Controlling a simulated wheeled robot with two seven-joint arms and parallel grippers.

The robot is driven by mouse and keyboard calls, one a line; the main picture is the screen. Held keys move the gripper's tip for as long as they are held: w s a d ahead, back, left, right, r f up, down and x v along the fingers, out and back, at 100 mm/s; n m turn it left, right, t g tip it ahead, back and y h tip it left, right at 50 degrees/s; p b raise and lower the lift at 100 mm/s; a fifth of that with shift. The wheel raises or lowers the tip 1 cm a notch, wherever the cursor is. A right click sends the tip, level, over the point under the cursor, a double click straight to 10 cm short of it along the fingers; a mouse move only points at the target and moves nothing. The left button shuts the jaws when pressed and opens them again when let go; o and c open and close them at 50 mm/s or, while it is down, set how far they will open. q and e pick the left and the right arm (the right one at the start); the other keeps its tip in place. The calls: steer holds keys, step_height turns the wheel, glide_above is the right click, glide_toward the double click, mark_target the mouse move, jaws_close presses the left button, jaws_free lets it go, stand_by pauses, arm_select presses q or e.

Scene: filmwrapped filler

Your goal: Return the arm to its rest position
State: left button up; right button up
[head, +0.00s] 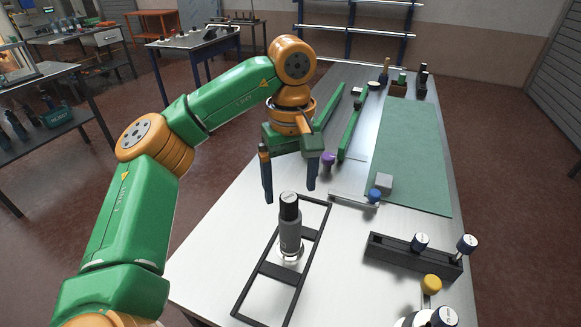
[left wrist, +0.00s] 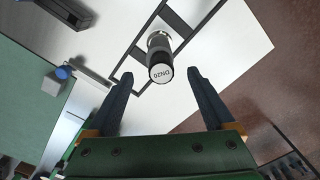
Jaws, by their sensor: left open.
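My left gripper (head: 290,190) hangs above the white table near its left edge, fingers pointing down. It is open and empty. In the left wrist view its two fingers (left wrist: 162,98) are spread wide with nothing between them. Just beyond the fingertips, a grey cylinder with a black top (head: 289,225) stands upright inside a black frame (head: 312,262) on the table. In the left wrist view the cylinder (left wrist: 159,58) shows a white end label reading DN20. It appears apart from the fingers. My right gripper is in neither view.
A dark rack (head: 395,257) with white-and-dark-capped pieces stands on the right. A yellow-capped piece (head: 431,284) is nearer. A green mat (head: 415,150) covers the back right. A grey cube (head: 384,181), a blue knob (head: 375,195) and a purple knob (head: 328,159) lie mid-table.

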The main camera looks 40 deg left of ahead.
arm_select(q)
step_height(320, 180, up, 2)
steer(key=shift+r, duration=0.1)
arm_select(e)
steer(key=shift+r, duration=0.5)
